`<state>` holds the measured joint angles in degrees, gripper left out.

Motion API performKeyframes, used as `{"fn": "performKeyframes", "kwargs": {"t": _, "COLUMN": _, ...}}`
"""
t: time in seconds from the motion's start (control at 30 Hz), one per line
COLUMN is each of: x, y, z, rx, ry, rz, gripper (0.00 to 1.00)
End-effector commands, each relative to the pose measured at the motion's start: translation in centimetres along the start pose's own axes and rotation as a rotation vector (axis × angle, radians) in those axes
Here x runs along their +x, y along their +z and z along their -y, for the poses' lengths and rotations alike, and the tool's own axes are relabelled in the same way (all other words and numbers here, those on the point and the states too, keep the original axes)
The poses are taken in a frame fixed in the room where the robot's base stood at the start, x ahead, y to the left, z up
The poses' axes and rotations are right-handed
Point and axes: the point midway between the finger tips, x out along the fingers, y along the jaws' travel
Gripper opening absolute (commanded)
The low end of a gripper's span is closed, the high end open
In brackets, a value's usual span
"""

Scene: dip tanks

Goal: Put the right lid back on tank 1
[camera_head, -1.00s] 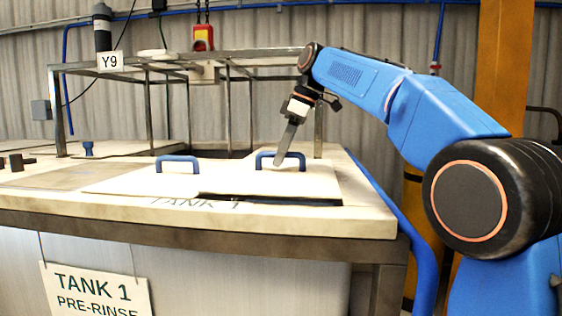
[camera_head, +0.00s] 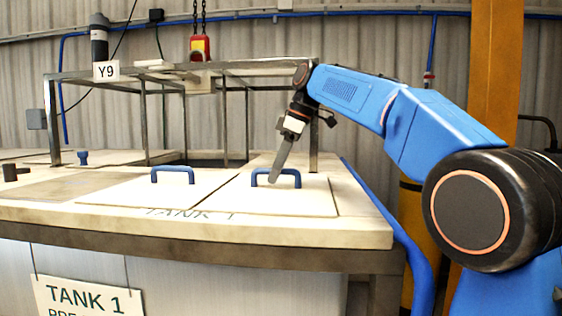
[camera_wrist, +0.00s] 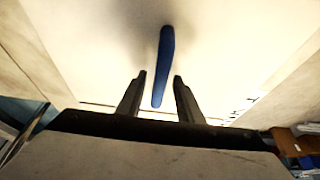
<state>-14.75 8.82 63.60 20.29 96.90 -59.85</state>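The right lid (camera_head: 305,201) is a pale panel with a blue bar handle (camera_head: 290,173). It lies flat on the top of tank 1 (camera_head: 330,232), beside the left lid (camera_head: 150,195), with a thin seam between them. My gripper (camera_head: 275,178) points down at the right lid's handle. In the wrist view my gripper (camera_wrist: 159,80) has its fingers apart, with the blue handle (camera_wrist: 164,60) between them and a gap on each side. The lid's surface (camera_wrist: 215,45) fills much of that view.
A metal frame (camera_head: 230,67) with a Y9 label (camera_head: 106,71) stands over the tank's back. A dark opening (camera_head: 205,160) shows behind the lids. A red and yellow hoist block (camera_head: 200,47) hangs above. A blue pipe (camera_head: 395,225) runs along the right edge.

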Motion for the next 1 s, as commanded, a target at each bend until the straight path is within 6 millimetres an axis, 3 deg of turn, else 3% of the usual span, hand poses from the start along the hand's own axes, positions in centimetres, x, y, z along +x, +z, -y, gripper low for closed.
{"fn": "performKeyframes", "kwargs": {"t": 0.17, "x": -2.0, "y": 0.0, "z": -0.1, "rx": 0.001, "ry": 0.003, "rz": -0.001, "gripper": 0.33}}
{"fn": "performKeyframes", "kwargs": {"t": 0.6, "x": -9.5, "y": 0.0, "z": -0.1, "rx": 0.000, "ry": 0.002, "rz": -0.001, "gripper": 0.33}}
{"fn": "performKeyframes", "kwargs": {"t": 1.0, "x": -11.9, "y": 0.0, "z": 0.0, "rx": 0.000, "ry": 0.001, "rz": 0.000, "gripper": 0.33}}
